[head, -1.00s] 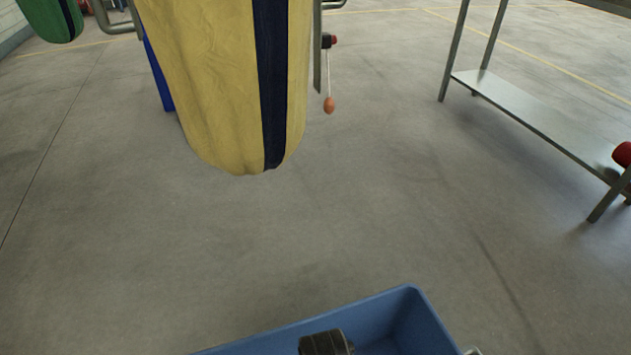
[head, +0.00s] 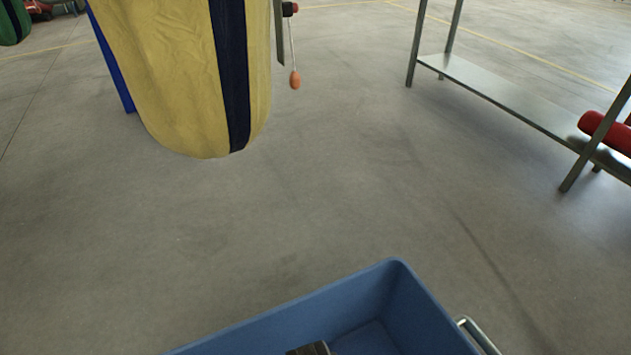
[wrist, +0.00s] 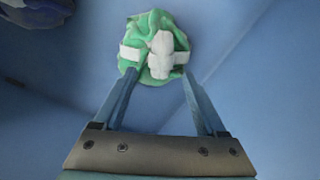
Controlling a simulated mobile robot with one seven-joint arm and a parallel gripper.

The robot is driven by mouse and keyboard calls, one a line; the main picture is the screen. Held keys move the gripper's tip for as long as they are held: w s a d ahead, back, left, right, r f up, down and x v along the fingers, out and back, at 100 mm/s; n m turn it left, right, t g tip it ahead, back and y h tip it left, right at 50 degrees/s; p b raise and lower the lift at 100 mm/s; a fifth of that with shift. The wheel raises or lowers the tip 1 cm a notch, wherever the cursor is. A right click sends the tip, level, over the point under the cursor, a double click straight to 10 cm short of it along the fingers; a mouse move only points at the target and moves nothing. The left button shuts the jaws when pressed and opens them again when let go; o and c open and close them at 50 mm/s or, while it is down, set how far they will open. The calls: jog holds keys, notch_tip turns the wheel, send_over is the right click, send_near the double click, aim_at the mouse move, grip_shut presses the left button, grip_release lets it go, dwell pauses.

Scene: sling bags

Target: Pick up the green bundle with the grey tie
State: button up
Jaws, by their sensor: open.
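The green bundle (wrist: 134,38) lies on a blue surface at the top middle of the wrist view, with a pale grey-white tie (wrist: 161,57) around it. My gripper (wrist: 158,75) is open. Its two fingers point at the bundle, with the tips near its lower left and lower right edges. I cannot tell whether the tips touch it or how far above it they are. The bundle does not show in the head view.
A blue bin (head: 405,290) stands at the bottom of the head view. A yellow hanging bag (head: 185,85) with a navy stripe is at upper left. A metal shelf (head: 500,95) bears a red roll (head: 605,130) at right. A dark bundle (wrist: 35,12) shows at the wrist view's upper left.

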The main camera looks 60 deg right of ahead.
notch_tip(320, 180, down, 4)
jog(key=shift+r+b, duration=0.25)
jog(key=shift+b, duration=0.7)
jog(key=shift+r, duration=0.1)
jog(key=shift+c, duration=0.3)
grip_shut()
